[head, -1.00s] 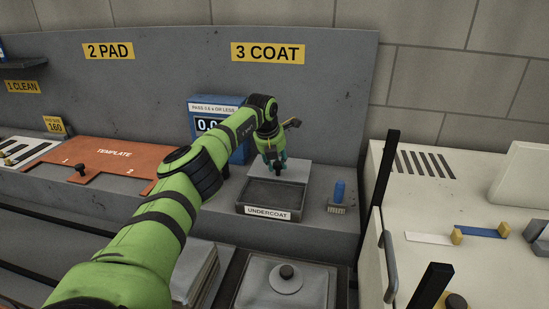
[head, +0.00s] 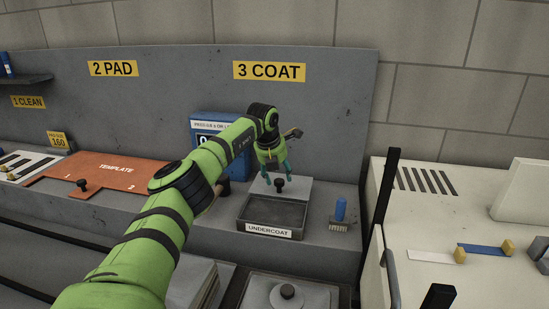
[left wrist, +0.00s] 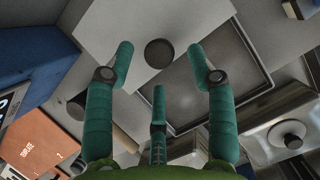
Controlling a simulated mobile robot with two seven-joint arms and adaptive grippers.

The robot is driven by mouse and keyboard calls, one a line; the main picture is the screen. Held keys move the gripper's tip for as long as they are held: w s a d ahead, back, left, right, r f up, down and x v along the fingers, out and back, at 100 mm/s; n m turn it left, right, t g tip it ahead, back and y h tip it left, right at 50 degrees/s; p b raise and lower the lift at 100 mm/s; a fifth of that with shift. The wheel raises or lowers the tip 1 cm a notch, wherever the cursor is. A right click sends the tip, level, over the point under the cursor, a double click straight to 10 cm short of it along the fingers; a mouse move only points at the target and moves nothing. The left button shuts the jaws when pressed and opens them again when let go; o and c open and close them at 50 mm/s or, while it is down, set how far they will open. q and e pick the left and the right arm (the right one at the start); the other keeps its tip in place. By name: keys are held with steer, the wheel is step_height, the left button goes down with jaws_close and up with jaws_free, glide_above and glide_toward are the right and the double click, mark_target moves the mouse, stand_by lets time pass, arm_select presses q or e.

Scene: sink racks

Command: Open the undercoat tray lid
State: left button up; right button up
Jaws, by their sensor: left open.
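The undercoat tray (head: 244,211) is a dark grey rectangular tray with a white UNDERCOAT label, on the counter below the 3 COAT sign. Its inside is uncovered and also shows in the left wrist view (left wrist: 226,68). The light grey lid (head: 298,187) lies behind the tray, with its dark round knob (head: 279,185) facing up; the lid also shows in the left wrist view (left wrist: 125,22). My left gripper (head: 276,174) is open and empty just above the knob, its teal fingers apart on either side. My right gripper is not in view.
A blue-handled brush (head: 340,210) stands right of the tray. A blue display box (head: 205,122) is behind my left arm. An orange template (head: 110,172) lies to the left. A lidded grey container (head: 286,292) is in front, and a pale machine (head: 470,200) is at right.

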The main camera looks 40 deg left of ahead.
arm_select(q)
steer(key=v, duration=0.9)
steer(key=shift+r, duration=0.3)
steer(key=shift+d, duration=0.15)
